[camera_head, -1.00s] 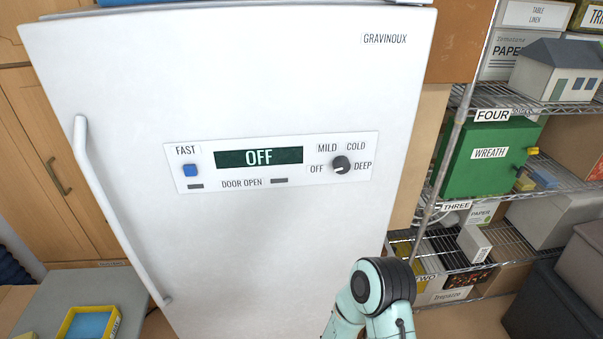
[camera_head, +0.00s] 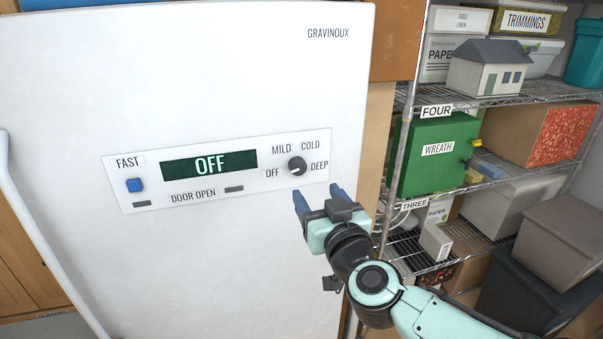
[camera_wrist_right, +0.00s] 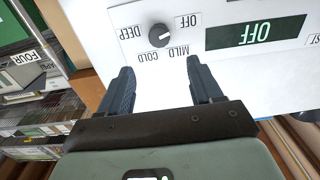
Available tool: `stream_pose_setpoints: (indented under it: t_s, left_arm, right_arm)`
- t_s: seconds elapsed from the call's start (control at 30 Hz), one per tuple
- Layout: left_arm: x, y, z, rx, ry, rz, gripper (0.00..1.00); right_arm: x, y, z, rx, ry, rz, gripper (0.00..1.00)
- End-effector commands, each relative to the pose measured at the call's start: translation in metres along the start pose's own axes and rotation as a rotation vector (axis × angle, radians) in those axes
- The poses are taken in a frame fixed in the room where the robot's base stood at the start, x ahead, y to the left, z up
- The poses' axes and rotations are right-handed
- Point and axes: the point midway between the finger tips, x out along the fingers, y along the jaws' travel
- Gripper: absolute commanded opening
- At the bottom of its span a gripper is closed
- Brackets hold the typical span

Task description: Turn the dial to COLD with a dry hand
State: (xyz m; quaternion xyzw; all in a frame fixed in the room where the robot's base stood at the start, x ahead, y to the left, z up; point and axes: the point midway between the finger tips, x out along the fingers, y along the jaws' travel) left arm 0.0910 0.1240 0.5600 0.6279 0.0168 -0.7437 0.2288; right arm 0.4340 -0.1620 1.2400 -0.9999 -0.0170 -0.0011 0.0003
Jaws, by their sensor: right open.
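The black dial (camera_head: 297,167) sits at the right end of the white control panel on the freezer, with OFF, MILD, COLD and DEEP printed around it. Its pale mark seems to point toward OFF. The green display (camera_head: 208,165) reads OFF. My right gripper (camera_head: 318,196) is open and empty, just below and right of the dial, apart from it. In the right wrist view the dial (camera_wrist_right: 159,35) shows upside down, beyond and between the two fingertips (camera_wrist_right: 160,75). My left gripper is not in view.
The white freezer door (camera_head: 180,80) has a long handle (camera_head: 35,230) at left. A blue FAST button (camera_head: 134,185) is left of the display. A wire shelf with a green WREATH box (camera_head: 430,165) and a model house (camera_head: 488,68) stands close on the right.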

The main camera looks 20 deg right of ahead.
Motion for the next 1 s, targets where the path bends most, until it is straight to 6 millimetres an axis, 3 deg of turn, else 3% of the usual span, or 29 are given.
stream_pose_setpoints:
  t_s: [0.3,0.5,0.93,0.97,1.0]
  left_arm:
    - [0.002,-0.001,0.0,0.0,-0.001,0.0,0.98]
    - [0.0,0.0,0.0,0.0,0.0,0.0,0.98]
    - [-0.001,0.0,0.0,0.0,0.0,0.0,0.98]
    - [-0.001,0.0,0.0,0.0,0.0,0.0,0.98]
    - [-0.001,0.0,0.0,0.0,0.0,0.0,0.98]
  right_arm:
    - [0.069,-0.001,0.002,-0.001,-0.003,0.0,0.65]
    - [0.097,0.0,0.002,-0.001,-0.003,0.001,0.65]
    - [0.107,0.0,0.002,-0.001,-0.002,0.0,0.65]
    - [0.107,0.0,0.002,-0.001,-0.002,0.0,0.58]
    - [0.107,0.0,0.002,-0.001,-0.002,0.0,0.45]
